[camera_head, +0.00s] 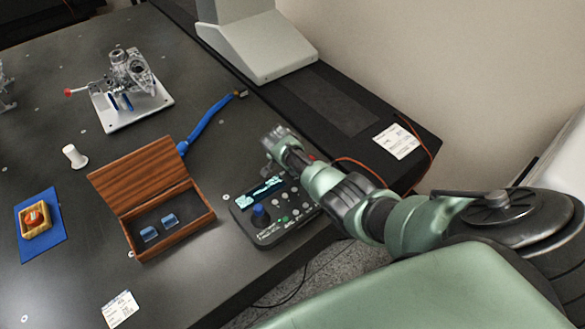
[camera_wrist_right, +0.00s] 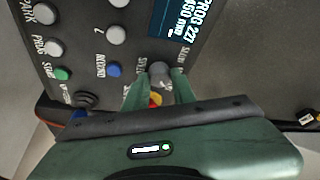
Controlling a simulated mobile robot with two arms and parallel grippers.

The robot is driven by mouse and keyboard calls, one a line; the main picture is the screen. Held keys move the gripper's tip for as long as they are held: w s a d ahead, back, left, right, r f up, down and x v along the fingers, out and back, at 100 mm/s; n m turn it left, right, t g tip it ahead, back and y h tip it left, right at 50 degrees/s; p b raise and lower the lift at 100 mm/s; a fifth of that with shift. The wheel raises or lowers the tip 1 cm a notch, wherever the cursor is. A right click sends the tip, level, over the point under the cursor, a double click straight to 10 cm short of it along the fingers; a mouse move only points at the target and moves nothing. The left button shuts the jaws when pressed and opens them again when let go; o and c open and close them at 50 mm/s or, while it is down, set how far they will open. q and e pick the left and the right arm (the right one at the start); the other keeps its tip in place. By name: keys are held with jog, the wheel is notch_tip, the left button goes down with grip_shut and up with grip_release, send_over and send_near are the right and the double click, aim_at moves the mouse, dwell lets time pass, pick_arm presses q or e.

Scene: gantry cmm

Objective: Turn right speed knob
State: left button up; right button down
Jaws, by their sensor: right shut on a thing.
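The label by the knob is only partly readable. My left gripper is out of view.
An open wooden box (camera_head: 178,240) with blue pieces stands left of the panel. Behind are a clamp fixture (camera_head: 130,85) and a blue-handled tool (camera_head: 207,120). A dark knob (camera_wrist_right: 86,100) is near my fingers in the wrist view. An orange cable (camera_head: 360,164) runs behind my arm.

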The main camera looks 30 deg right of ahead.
jog(key=c, duration=1.2)
grip_release()
jog(key=shift+o, duration=0.2)
jog(key=shift+r, duration=0.1)
jog(key=p+v, duration=0.1)
jog(key=v, duration=0.5)
jog(key=shift+a+r, duration=0.1)
jog(key=shift+a, duration=0.05)
jog(key=shift+s+a+r, duration=0.2)
jog(key=shift+r, duration=0.45)
